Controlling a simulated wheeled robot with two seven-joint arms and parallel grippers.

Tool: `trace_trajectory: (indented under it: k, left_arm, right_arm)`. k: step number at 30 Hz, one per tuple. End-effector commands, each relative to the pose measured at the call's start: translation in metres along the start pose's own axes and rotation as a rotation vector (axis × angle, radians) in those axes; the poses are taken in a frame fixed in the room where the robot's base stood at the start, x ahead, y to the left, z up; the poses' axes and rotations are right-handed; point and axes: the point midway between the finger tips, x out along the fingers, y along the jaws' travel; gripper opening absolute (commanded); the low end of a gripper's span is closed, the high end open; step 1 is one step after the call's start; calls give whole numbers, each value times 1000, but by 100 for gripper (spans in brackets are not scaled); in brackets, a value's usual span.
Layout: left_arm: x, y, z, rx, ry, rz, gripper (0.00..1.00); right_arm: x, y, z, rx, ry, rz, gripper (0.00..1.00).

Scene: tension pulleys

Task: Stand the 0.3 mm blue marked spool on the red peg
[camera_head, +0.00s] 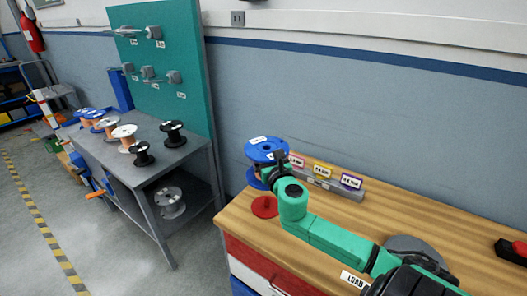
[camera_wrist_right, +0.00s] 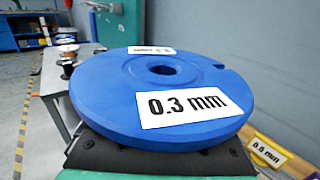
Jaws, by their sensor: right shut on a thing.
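The blue spool (camera_head: 262,150) is held upright above the wooden bench's left end. In the right wrist view its blue top flange (camera_wrist_right: 110,100) fills the middle, with a centre hole and a white "0.3 mm" label. My right gripper (camera_head: 276,172) is shut on the spool below the top flange; its dark jaws (camera_wrist_right: 150,157) show under the flange. The red peg (camera_head: 265,206) has a round red base on the bench, in front of and below the spool. The spool is apart from the peg. My left gripper is not in view.
A grey block (camera_head: 335,187) with coloured number labels stands on the bench right of the spool. A grey disc (camera_head: 415,247) lies nearer my arm. A grey table (camera_head: 180,155) with several spools and a green pegboard (camera_head: 170,60) stands at the left.

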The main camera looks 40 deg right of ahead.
Motion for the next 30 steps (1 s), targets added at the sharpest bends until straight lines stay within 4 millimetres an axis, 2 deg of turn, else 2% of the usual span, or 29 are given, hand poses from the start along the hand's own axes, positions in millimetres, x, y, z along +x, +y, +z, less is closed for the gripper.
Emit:
trace_trajectory:
  k: [5,30]
  left_arm:
    - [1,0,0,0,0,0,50]
    - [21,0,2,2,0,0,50]
  right_arm:
    - [0,0,0,0,-4,0,0]
    - [0,0,-28,0,-4,0,0]
